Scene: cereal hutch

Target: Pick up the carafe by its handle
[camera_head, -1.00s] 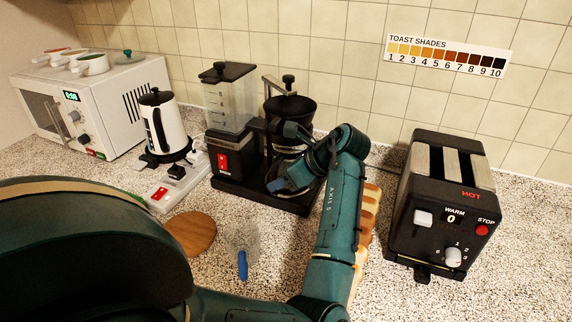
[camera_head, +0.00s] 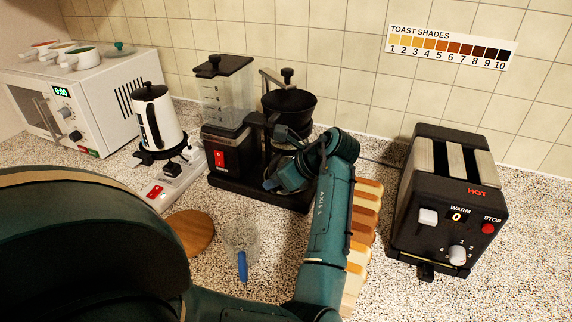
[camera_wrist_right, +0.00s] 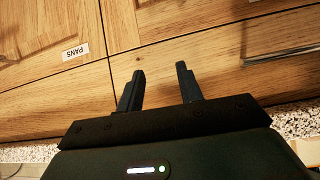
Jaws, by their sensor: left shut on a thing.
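The coffee maker (camera_head: 230,151) stands against the back wall, with a black filter basket (camera_head: 288,103) on its right side. The carafe (camera_head: 283,150) is under the basket; only a little dark glass shows, as my left gripper and wrist hide most of it. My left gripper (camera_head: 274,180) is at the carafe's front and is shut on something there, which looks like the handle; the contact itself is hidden. My right gripper (camera_wrist_right: 160,84) shows in the right wrist view, open and empty, in front of wooden cabinet fronts.
A toaster (camera_head: 440,205) stands to the right and bread slices (camera_head: 366,213) lie beside my left forearm. A kettle (camera_head: 158,120) and microwave (camera_head: 90,95) are at the left. A clear cup with a blue handle (camera_head: 242,265) and a round wooden board (camera_head: 193,232) are in front.

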